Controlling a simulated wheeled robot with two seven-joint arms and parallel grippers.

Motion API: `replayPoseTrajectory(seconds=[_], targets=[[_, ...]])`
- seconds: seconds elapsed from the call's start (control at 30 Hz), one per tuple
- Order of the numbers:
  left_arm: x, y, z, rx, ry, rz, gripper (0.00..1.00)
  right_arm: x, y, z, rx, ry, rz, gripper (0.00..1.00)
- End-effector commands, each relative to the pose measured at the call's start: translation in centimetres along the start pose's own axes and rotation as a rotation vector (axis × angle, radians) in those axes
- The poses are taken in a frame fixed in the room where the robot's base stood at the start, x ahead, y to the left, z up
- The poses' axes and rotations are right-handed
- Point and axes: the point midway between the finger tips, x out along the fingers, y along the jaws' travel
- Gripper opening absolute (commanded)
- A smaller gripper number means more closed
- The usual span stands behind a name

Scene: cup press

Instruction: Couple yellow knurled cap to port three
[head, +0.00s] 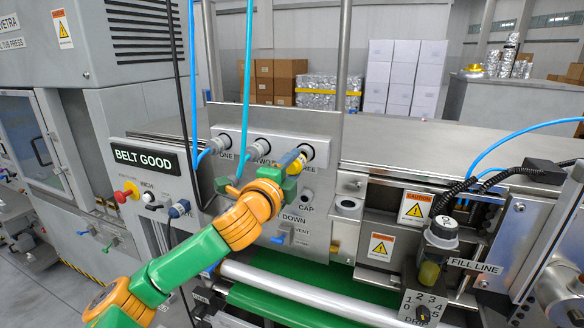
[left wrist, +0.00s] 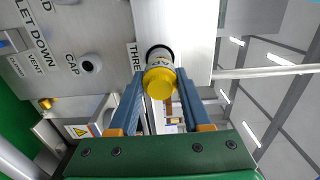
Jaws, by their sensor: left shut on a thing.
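The yellow knurled cap (head: 287,159) is held between the fingers of my left gripper (head: 293,163), at port three (head: 307,154) on the grey port panel. In the left wrist view, the yellow cap (left wrist: 159,83) faces the camera between the two blue-grey fingers (left wrist: 160,92). Behind it, a pale body and the dark ring of port three (left wrist: 158,53) line up with it. I cannot tell whether the cap touches the port or is seated on it. The label beside port three is partly hidden in the head view. My right gripper is not in view.
A cyan hose (head: 247,90) hangs close to my left gripper. The CAP stub (head: 308,195) is below. Press machinery and a valve (head: 441,233) stand at right.

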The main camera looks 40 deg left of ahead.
Motion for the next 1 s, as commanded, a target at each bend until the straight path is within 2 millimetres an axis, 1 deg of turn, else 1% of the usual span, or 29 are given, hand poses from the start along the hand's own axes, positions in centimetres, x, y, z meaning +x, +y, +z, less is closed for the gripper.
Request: replayPoseTrajectory(seconds=[1.0], targets=[[2.6, 0.0, 0.0, 0.000, 0.000, -0.001, 0.00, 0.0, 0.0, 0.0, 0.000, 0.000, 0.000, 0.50]])
